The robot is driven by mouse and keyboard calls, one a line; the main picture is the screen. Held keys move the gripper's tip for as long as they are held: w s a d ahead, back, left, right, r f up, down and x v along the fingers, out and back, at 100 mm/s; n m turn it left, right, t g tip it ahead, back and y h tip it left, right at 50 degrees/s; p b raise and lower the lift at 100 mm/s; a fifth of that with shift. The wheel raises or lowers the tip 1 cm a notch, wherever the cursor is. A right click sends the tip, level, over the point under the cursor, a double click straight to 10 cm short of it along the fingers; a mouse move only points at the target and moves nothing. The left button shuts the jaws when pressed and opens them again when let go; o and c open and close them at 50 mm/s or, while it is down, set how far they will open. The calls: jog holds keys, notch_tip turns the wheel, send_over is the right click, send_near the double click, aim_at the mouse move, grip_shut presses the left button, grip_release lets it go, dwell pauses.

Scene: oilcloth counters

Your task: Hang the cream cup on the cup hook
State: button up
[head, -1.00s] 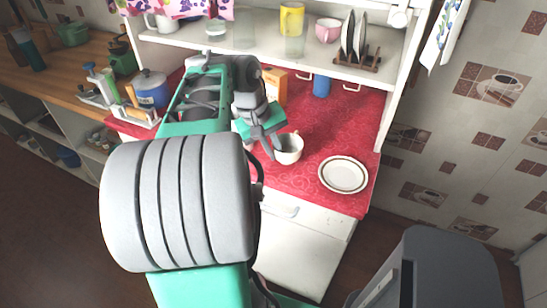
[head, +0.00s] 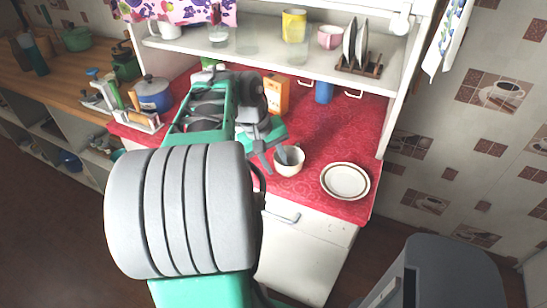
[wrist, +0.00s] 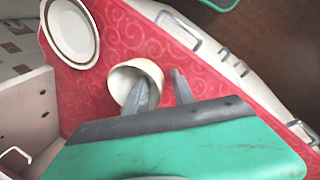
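The cream cup (head: 290,168) stands on the red counter (head: 325,140), left of the plate, in the head view. In the wrist view the cup (wrist: 153,68) shows its open mouth. My gripper (head: 276,167) is at the cup's left side with its fingers spread. In the wrist view, my gripper (wrist: 160,78) has one finger inside the cup's mouth and the other outside, beyond the wall. A gap shows between the fingers and the cup wall lies between them. The cup's handle is not visible. I cannot clearly identify the cup hook.
A cream plate with a dark ring (head: 345,181) lies right of the cup. An orange box (head: 277,92) and a blue can (head: 324,92) stand behind. The shelf (head: 270,64) above holds a yellow mug (head: 294,25), a pink cup (head: 330,37) and a plate rack (head: 359,66).

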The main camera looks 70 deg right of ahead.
jog(key=p+v, duration=0.4)
jog(key=v, duration=0.8)
jog(key=w+a+f+n+t, duration=0.2)
jog(key=w+a+n, duration=0.1)
jog(key=w+a, duration=0.6)
jog(key=w+a+f+n+t, duration=0.2)
jog(key=w+a+n, duration=0.1)
jog(key=w+a, duration=0.6)
jog(key=a+f+n+t+y, duration=0.1)
jog(key=a+f+n, duration=0.1)
jog(key=a, duration=0.7)
jog(key=w+a+f+n+t+y, duration=0.1)
jog(key=a+f+n, duration=0.1)
jog(key=a, duration=0.8)
jog(key=shift+f, duration=0.55)
jog(key=shift+o, duration=0.3)
jog(key=shift+d, duration=0.15)
